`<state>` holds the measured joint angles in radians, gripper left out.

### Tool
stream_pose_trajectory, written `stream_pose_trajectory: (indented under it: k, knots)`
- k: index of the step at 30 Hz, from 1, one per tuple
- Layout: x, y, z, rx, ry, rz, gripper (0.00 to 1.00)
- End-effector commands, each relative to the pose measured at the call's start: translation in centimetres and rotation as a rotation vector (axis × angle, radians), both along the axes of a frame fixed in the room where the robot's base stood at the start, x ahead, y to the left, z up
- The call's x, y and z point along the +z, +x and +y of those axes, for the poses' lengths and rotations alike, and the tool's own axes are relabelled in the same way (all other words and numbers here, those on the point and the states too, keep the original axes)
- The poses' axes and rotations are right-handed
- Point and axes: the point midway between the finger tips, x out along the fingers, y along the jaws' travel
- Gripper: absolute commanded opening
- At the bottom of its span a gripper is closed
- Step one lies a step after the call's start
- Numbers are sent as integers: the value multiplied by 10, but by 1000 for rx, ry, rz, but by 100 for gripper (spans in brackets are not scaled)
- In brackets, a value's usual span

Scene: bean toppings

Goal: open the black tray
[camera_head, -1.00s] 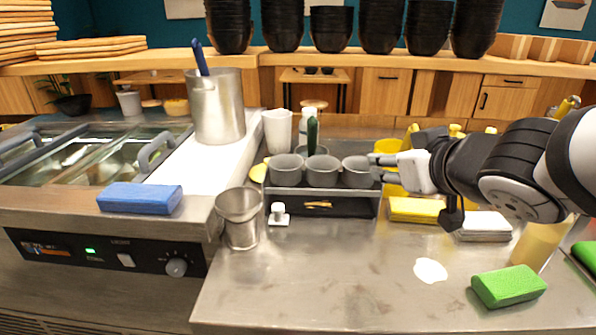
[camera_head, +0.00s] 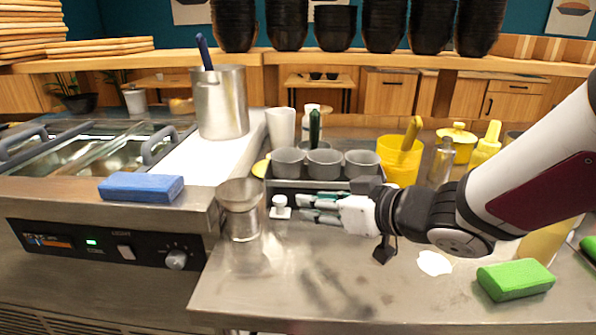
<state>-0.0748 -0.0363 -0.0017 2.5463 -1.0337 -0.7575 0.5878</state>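The black tray (camera_head: 284,191) is a dark drawer in a metal stand under a row of grey cups. Most of its front, with the gold handle, is hidden behind my arm, and it appears closed. My gripper (camera_head: 303,207) is in front of the tray, pointing left. Its two fingers look parted, with nothing visible between them. I cannot tell whether they touch the handle.
A metal cup (camera_head: 241,211) and a small white-topped shaker (camera_head: 280,207) stand close left of my gripper. Grey cups (camera_head: 324,163) sit above the tray. A yellow container (camera_head: 401,168) stands at right, and a green sponge (camera_head: 515,280) lies at front right. The front counter is mostly clear.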

Motion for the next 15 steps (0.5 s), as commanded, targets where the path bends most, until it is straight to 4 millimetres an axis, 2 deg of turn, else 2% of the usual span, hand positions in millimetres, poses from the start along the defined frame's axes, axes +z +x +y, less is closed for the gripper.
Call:
stream_pose_trajectory:
  k: [6, 15]
  knots:
    - [-4, 4, 4, -11, -8, 4, 31]
    - [-33, 48, 44, -8, -8, -1, 31]
